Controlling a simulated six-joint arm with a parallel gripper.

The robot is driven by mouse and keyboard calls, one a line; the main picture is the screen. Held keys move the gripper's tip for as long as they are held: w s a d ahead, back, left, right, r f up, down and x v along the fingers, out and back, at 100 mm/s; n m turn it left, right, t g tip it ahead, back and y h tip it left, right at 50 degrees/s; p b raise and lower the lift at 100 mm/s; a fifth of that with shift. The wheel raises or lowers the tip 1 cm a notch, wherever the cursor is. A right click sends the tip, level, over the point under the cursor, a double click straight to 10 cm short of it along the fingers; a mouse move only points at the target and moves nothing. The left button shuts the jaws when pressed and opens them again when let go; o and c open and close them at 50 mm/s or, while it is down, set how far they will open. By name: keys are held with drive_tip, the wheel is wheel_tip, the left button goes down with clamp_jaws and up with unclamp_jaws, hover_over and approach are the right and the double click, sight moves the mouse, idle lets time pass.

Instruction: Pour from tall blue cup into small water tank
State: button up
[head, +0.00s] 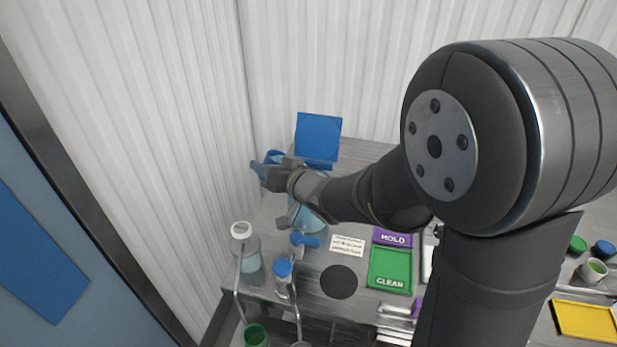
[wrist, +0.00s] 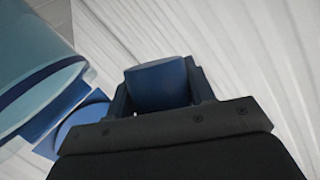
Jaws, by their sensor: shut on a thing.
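The tall blue cup (wrist: 158,87) is between the two fingers of my gripper (wrist: 160,95), which is shut on it. In the head view the cup (head: 275,156) shows as a small blue shape at my gripper (head: 264,172), held above the back left of the table. Its tilt and contents cannot be told. The small water tank appears to be the clear bluish vessel (head: 309,216) with a blue tap, below and right of my gripper and partly hidden by my arm. A large clear bluish vessel wall (wrist: 35,70), likely the tank, fills the wrist view's left side.
A blue panel (head: 318,138) stands behind. A white-capped bottle (head: 245,254) and a blue-capped bottle (head: 283,278) stand at the front left. A black disc (head: 339,282), a card (head: 346,246) and a green tray (head: 390,270) lie nearby. Corrugated wall is close on the left.

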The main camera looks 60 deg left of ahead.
sight(277, 154)
drive_tip(key=shift+w+d+r+m+g+y, duration=0.15)
drive_tip(key=shift+w+r+m+g+y, duration=0.3)
drive_tip(key=shift+w+m, duration=0.4)
idle(2.1)
drive_tip(key=shift+r+m+g+y+b, duration=0.25)
drive_tip(key=shift+r+m+y+b, duration=0.5)
drive_tip(key=shift+m, duration=0.8)
idle(3.4)
